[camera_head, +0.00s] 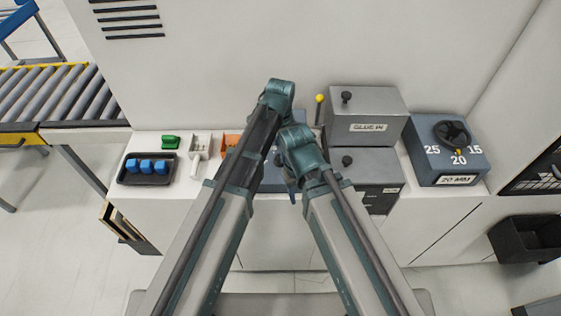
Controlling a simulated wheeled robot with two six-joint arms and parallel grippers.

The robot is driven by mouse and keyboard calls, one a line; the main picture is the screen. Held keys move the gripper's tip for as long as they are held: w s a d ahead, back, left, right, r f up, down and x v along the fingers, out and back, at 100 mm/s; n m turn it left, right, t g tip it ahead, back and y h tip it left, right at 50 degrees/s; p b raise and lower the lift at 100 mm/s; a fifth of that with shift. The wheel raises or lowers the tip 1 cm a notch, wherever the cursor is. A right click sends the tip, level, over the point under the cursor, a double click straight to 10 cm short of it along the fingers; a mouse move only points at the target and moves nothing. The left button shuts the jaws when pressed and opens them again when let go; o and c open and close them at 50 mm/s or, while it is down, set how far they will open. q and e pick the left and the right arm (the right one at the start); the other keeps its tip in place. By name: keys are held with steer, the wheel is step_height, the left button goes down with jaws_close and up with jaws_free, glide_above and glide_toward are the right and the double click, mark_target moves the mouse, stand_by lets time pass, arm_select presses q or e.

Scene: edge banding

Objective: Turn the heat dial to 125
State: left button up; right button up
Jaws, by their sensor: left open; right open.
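I cannot make out a heat dial or the number 125. A blue-grey housing (290,181) stands mid-counter, mostly hidden behind my arms, so its face cannot be read. The one dial in clear view is a black knob (451,134) on a blue-grey box at the right, marked 25, 20 and 15, with a "20 MM" label; its yellow mark is by 20. My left gripper (279,94) is higher, at the arm's far end, open, its fingers hard to make out. My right gripper (292,187) is lower, before the housing, open and partly hidden. Neither visibly holds anything.
A grey "GLUE IN" box (378,114) stands right of my arms, above another grey box (378,166) with a knob. A yellow-tipped lever (319,99) is beside it. Left are a black tray (129,178) with blue pieces, a green piece (171,142) and a roller conveyor (52,97).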

arm_select(q)
steer(key=shift+f+b, duration=1.4)
steer(key=shift+f, duration=0.55)
jaws_close()
